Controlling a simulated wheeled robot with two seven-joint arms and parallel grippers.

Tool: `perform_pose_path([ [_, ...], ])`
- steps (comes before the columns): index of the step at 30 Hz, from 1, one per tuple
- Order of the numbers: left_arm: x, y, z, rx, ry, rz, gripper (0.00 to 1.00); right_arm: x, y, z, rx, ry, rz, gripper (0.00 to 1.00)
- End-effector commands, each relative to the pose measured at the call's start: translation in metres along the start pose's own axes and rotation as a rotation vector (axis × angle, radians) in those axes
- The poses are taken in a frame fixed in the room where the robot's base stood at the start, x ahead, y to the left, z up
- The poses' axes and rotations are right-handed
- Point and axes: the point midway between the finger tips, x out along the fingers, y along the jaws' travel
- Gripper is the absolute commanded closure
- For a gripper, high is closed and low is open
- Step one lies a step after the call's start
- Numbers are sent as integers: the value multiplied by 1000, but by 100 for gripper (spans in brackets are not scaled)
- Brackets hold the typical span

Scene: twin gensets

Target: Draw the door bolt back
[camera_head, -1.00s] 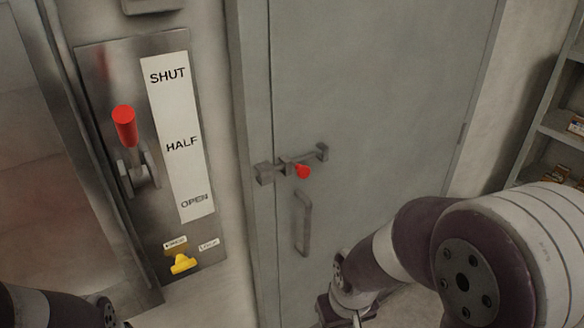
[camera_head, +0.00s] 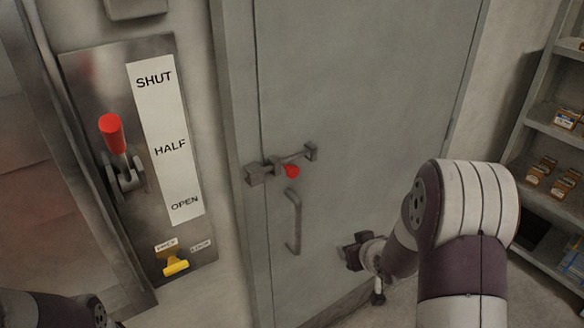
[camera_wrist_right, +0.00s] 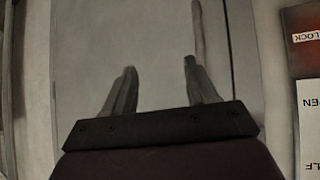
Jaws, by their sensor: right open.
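The door bolt (camera_head: 297,157) is a grey bar across the left edge of the grey door (camera_head: 370,100). Its left end sits in a block (camera_head: 256,175) at the frame. A red knob (camera_head: 292,171) sticks out from the bolt. My right gripper (camera_head: 352,255) is in front of the door, below and to the right of the bolt, apart from it. In the right wrist view its two fingers (camera_wrist_right: 160,75) are spread with nothing between them. The bolt cannot be made out there. My left gripper is out of view; only part of the left arm shows.
A vertical door handle (camera_head: 295,222) is below the bolt, left of my right gripper. A lever panel (camera_head: 185,235) with a red lever (camera_head: 112,134) and yellow catch (camera_head: 174,264) stands left. Shelves (camera_head: 540,125) with boxes are at the right.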

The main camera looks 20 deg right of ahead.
Motion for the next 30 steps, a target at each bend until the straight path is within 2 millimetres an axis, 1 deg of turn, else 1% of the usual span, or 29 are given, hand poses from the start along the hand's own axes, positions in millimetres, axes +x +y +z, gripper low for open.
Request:
perform_pose_path([
  [1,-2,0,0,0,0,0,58,5,-2,-25,-17,146,-43,43],
  [2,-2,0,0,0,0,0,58,4,-7,-42,-30,245,-83,43],
  [3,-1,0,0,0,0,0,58,1,-17,-64,-44,367,-140,43],
  [5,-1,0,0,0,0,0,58,-11,-32,-91,-61,519,-221,43],
  [6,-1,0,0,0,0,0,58,-20,-40,-106,-68,600,-263,43],
  [7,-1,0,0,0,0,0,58,-27,-43,-115,-68,648,-288,43],
  [9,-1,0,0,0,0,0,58,-37,-50,-126,-60,714,-326,43],
  [12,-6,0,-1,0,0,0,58,-37,-54,-137,-49,742,-340,43],
  [14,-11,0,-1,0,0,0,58,-30,-57,-144,-48,739,-341,43],
  [18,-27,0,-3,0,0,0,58,-6,-70,-170,-48,738,-341,43],
  [22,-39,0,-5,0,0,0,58,17,-79,-191,-48,737,-339,43],
  [25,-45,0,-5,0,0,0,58,30,-85,-201,-48,737,-338,43],
  [30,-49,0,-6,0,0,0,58,43,-89,-210,-47,738,-335,43],
])
